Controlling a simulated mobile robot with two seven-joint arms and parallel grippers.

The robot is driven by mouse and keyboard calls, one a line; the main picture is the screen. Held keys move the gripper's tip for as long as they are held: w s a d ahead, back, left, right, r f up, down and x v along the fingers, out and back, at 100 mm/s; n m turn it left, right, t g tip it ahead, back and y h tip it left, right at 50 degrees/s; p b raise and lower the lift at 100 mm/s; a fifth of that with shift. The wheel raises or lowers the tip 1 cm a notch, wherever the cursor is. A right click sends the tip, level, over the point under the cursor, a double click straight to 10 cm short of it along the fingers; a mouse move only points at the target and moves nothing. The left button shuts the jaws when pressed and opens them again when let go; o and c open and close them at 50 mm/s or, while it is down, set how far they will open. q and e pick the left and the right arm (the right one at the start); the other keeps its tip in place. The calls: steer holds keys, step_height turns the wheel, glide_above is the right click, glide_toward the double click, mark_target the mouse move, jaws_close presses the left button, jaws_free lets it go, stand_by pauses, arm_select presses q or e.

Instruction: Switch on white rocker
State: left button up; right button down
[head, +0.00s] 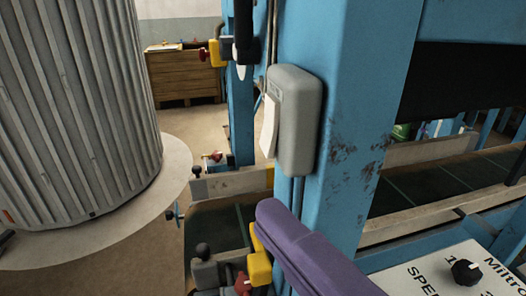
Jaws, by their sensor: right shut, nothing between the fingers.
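The white rocker (268,126) is a tall narrow plate on the left-facing side of a grey rounded switch box (300,122). I see it nearly edge-on, and its lower end seems to stand out from the box. The box is fixed to a blue upright post. My right gripper (268,213) appears as a purple bar coming in from the bottom right. It is shut and empty, below the box and apart from the rocker. My left gripper is not in view.
The blue post (350,130) stands behind the box. Yellow clamps with red knobs (259,268) sit close below, left of the purple bar. A panel with a black dial (466,272) is at bottom right. A ribbed grey drum (75,110) stands left. Open space lies left of the rocker.

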mark_target(268, 126)
steer(key=shift+w+a, duration=0.1)
steer(key=shift+w, duration=0.05)
steer(key=b+x, duration=0.3)
steer(key=x, duration=0.7)
steer(key=shift+w+d+f, duration=0.1)
steer(key=shift+w+d, duration=0.05)
steer(key=shift+d, duration=0.85)
steer(key=shift+w+d+f, duration=0.1)
steer(key=shift+w+d, duration=0.1)
steer(key=shift+d, duration=0.85)
